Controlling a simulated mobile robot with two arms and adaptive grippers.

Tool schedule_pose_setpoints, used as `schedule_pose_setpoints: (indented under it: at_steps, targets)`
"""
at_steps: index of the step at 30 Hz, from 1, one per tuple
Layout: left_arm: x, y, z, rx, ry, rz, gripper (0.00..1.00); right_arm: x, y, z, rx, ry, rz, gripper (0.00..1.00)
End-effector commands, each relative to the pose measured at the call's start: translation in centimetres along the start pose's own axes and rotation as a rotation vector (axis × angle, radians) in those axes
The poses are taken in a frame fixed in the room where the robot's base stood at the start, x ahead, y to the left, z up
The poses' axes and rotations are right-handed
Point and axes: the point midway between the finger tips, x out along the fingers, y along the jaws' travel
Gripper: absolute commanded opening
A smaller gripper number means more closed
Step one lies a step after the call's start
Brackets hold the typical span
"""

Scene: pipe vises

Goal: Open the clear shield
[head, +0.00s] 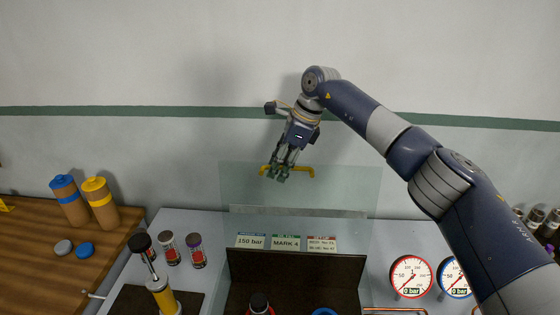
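The clear shield (345,190) shows as a see-through pane standing up at the back of the grey bench, against the wall. Its yellow handle (305,171) is near the pane's top edge. My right gripper (277,174) points down at the handle, and its fingers cover the handle's middle part. The fingers are small and dark here, so I cannot tell whether they are shut on the handle or only in front of it. My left gripper is not in view.
Below the pane are a dark open box (295,265) and label cards (286,243). Two gauges (411,277) are at right. Small jars (170,248) and a yellow-bodied tool (163,295) are at left. A wooden table (30,260) holds capped cylinders (100,203).

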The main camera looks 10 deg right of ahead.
Motion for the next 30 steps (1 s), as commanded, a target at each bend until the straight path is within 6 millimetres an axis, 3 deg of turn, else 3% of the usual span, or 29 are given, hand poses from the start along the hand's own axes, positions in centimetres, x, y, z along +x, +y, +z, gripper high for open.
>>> schedule_pose_setpoints:
  at_steps: [6,23,30]
  targets:
    - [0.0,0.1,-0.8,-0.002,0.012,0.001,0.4,-0.4,-0.3,0.3,0.0,-0.009,-0.014,0.3]
    - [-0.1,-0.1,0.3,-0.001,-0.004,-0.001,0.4,-1.1,-0.3,0.7,-0.002,-0.017,-0.017,0.3]
    - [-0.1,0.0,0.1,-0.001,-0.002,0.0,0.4,-4.5,-0.4,0.7,-0.002,-0.021,-0.023,0.3]
